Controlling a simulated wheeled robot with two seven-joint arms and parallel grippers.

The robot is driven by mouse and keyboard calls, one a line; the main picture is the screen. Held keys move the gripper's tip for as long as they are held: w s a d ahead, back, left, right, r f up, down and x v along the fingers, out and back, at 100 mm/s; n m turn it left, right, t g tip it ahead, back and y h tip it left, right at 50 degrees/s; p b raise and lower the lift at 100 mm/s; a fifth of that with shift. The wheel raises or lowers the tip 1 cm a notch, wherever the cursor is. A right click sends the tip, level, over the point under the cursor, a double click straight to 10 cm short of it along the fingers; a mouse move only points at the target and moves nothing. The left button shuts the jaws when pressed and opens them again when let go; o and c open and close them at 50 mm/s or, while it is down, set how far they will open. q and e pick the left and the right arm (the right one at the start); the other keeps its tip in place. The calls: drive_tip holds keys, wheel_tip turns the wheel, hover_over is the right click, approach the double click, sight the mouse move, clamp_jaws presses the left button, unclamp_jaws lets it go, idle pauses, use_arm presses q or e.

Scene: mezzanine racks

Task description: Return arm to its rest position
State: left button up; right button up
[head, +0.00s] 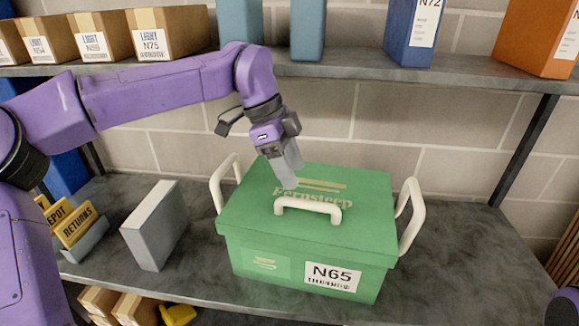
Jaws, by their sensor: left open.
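My left arm comes in from the left, and my left gripper (288,172) points down over the lid of a green box. The gripper is open, with nothing seen between its fingers. The green box (310,250) stands on the middle shelf and is labelled N65. Its lid is on and has a white handle (308,206) on top, just below and to the right of the fingertips. The box also has a white side handle at each end. I cannot tell whether the fingertips touch the lid. My right gripper is not in view.
A grey block (146,228) and yellow signs marked DEPOT and RETURNS (76,225) stand left of the box. The upper shelf (340,66) holds cardboard boxes (165,30), a blue binder (412,32) and an orange one (537,36). The shelf right of the green box is clear.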

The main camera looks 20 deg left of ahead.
use_arm(q)
drive_tip(key=shift+a+r, duration=0.1)
drive_tip(key=shift+r, duration=0.35)
